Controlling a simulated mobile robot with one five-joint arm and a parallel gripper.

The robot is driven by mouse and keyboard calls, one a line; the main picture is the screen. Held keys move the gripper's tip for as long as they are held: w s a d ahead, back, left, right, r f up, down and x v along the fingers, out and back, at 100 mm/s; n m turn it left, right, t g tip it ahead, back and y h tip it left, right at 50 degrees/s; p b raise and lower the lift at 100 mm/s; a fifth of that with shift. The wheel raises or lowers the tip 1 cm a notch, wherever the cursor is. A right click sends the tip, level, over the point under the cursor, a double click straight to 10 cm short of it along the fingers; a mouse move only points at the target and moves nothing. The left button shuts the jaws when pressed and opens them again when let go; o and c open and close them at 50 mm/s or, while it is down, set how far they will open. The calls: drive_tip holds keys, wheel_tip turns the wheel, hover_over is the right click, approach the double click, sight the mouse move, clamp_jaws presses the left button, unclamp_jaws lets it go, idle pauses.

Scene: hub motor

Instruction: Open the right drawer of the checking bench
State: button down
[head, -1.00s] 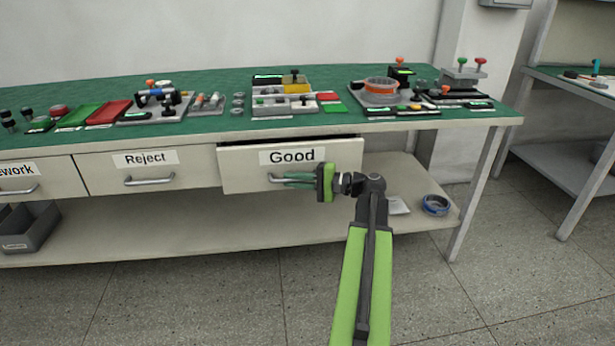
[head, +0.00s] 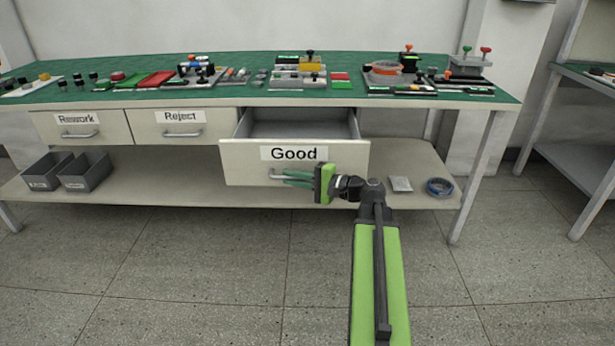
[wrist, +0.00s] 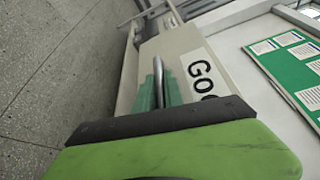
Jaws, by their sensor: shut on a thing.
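The right drawer, labelled "Good" (head: 345,158), is pulled well out from under the green-topped checking bench (head: 330,101) in the head view. Its grey inside (head: 300,128) shows and looks empty where visible. My gripper (head: 294,179) is shut on the metal handle (head: 278,175) of this drawer. In the wrist view the handle (wrist: 162,75) lies between the green fingers, and the drawer front (wrist: 185,42) shows with part of its label. The fingers hide part of the handle.
The Reject drawer (head: 150,131) and Rework drawer (head: 60,127) are closed at left. Grey bins (head: 86,174) and a blue tape roll (head: 439,187) lie on the lower shelf (head: 180,191). Fixtures and parts stand on the bench top. The floor in front is clear.

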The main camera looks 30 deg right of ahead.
drive_tip(key=shift+s+a, duration=0.2)
drive_tip(key=shift+a, duration=0.35)
drive_tip(key=c, duration=1.5)
unclamp_jaws()
drive_tip(key=shift+d, duration=0.15)
drive_tip(key=shift+o, duration=0.2)
drive_tip(key=shift+d, duration=0.1)
drive_tip(key=p+v, duration=0.1)
drive_tip(key=v, duration=1.6)
drive_tip(key=shift+s, duration=0.25)
